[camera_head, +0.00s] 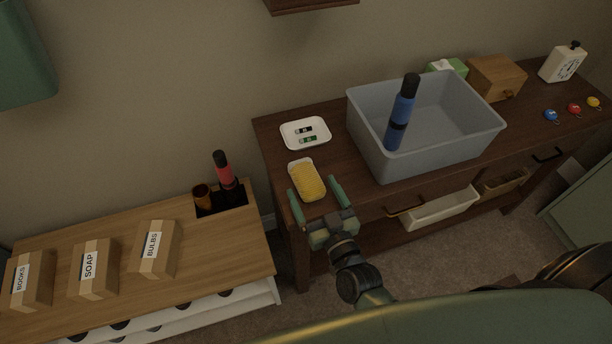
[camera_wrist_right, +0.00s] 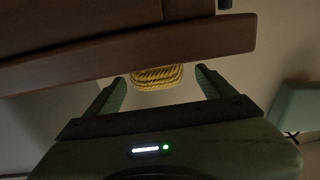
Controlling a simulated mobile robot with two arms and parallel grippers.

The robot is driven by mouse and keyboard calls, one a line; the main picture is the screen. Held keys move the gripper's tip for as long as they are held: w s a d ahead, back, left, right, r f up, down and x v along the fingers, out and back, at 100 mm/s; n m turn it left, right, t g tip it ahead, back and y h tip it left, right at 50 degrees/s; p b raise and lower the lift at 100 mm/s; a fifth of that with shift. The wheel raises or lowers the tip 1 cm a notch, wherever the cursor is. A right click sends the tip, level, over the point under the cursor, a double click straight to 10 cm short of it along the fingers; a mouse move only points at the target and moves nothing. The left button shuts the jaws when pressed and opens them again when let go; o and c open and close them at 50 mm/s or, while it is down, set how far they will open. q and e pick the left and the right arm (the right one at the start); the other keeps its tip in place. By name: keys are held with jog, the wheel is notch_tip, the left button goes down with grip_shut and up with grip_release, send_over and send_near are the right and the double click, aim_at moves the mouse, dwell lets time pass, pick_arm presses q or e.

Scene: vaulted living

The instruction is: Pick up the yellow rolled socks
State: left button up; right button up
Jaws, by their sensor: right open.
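In the right wrist view the bundle (camera_wrist_right: 157,77) shows between and beyond the open fingers (camera_wrist_right: 160,82), partly hidden by a dark wooden edge. I see no contact. My left gripper is not in view.
On the dark table (camera_head: 272,137) stand a white tray (camera_head: 289,127) with two batteries, a grey-blue bin (camera_head: 440,150) with a blue bottle (camera_head: 400,115), and a wooden box (camera_head: 495,78). A lower wooden cabinet (camera_head: 215,262) at left holds labelled cartons (camera_head: 90,268).

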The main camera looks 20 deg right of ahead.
aim_at(307, 174)
jog(key=w, duration=0.3)
jog(key=w+p, duration=0.1)
jog(key=w, duration=0.1)
jog(key=shift+w+a+r, duration=0.1)
jog(key=shift+r, duration=0.2)
jog(key=c, duration=1.5)
jog(key=shift+r, duration=0.1)
